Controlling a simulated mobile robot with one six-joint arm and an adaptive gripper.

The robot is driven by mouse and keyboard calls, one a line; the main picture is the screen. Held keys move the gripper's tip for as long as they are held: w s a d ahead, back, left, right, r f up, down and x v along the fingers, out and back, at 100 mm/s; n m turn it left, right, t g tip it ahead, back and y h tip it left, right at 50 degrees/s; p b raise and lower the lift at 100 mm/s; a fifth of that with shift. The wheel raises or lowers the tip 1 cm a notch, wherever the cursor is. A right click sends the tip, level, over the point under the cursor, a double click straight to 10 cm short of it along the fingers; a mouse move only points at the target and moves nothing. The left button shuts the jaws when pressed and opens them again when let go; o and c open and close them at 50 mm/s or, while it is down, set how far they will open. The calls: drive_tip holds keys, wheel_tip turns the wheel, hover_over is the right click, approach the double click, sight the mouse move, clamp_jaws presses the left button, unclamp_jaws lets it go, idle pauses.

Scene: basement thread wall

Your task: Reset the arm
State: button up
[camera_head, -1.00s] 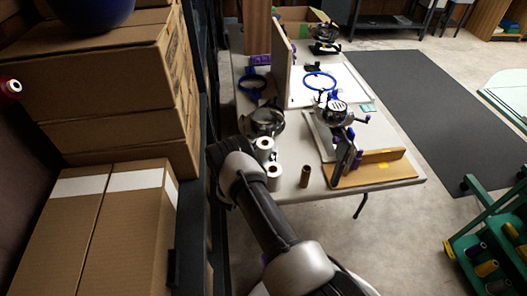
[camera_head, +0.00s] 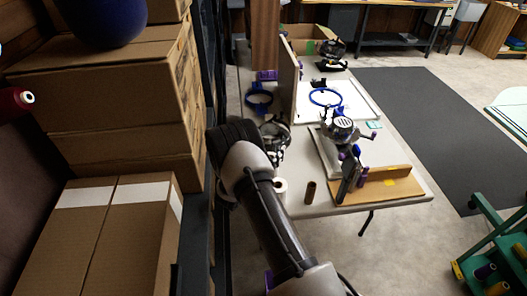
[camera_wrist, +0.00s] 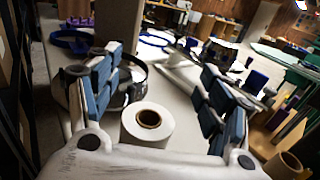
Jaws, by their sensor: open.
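My arm reaches up over the left part of the work table (camera_head: 330,205) in the head view. My gripper (camera_wrist: 162,72) shows in the wrist view with its two blue-padded fingers spread wide apart. It is open, and no object is held between the pads. A white roll with a brown core (camera_wrist: 147,122) shows low between the fingers and appears to stand on the table; in the head view the white roll (camera_head: 281,189) is partly hidden by my arm. Much of the gripper is hidden behind my wrist in the head view.
A brown tube (camera_head: 310,192) stands right of my arm. Beyond it are a clamped machine (camera_head: 341,130), a wooden board (camera_head: 385,187) and a blue hoop (camera_head: 325,97). Stacked cartons (camera_head: 100,95) crowd the left. A green spool rack (camera_head: 490,245) stands right; open floor lies between.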

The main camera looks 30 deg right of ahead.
drive_tip(key=s+d+r+m+g, duration=0.1)
drive_tip(key=s+r+m+g, duration=0.2)
drive_tip(key=r, duration=0.3)
drive_tip(key=s+r+m+g, duration=0.2)
drive_tip(key=s+r+m, duration=0.15)
drive_tip(key=r, duration=0.35)
drive_tip(key=s+a+r+m+g+y, duration=0.45)
drive_tip(key=s+r+m, duration=0.4)
drive_tip(key=s, duration=0.35)
drive_tip(key=s+a+r+m+t+y, duration=0.2)
drive_tip(key=s+a, duration=0.6)
drive_tip(key=a, duration=0.4)
drive_tip(key=s+a+r+m+t+y, duration=0.2)
drive_tip(key=s+a+m+t+y, duration=0.2)
drive_tip(key=s+a+y, duration=0.5)
drive_tip(key=a+m, duration=0.2)
drive_tip(key=a, duration=0.2)
drive_tip(key=shift+s, duration=0.25)
drive_tip(key=shift+r+y, duration=0.1)
drive_tip(key=shift+y, duration=0.15)
drive_tip(key=shift+c, duration=0.3)
